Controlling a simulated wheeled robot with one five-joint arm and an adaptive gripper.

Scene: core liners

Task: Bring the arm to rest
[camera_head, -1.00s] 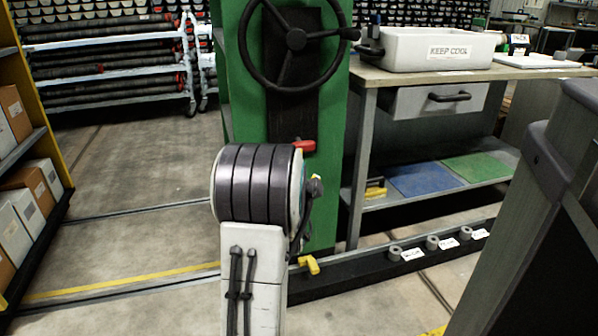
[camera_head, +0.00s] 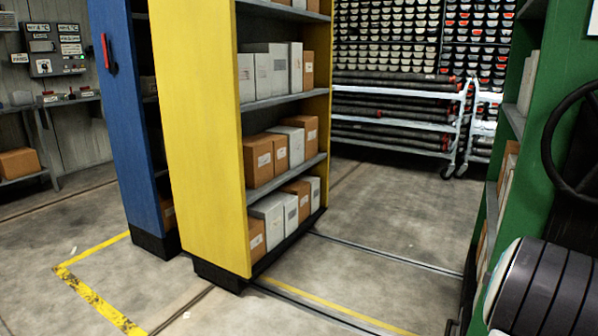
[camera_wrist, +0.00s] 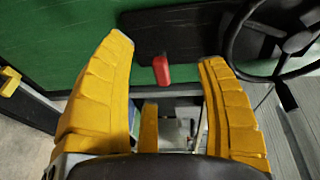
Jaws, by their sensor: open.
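My gripper (camera_wrist: 166,52) shows in the wrist view as two yellow ribbed fingers. They stand wide apart with nothing between them that they hold. Beyond the fingertips is a green panel (camera_wrist: 60,45) with a red handle (camera_wrist: 161,69) and a black handwheel (camera_wrist: 262,45). In the head view, part of my own arm shows at the lower right corner, in front of the green shelf unit (camera_head: 528,110). My gripper itself is not visible in the head view.
A yellow shelf unit (camera_head: 200,130) with boxes stands at the centre left, beside a blue one (camera_head: 130,120). A wheeled rack (camera_head: 400,115) of dark tubes stands at the back. Floor rails run between the units. The floor between the yellow and green units is clear.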

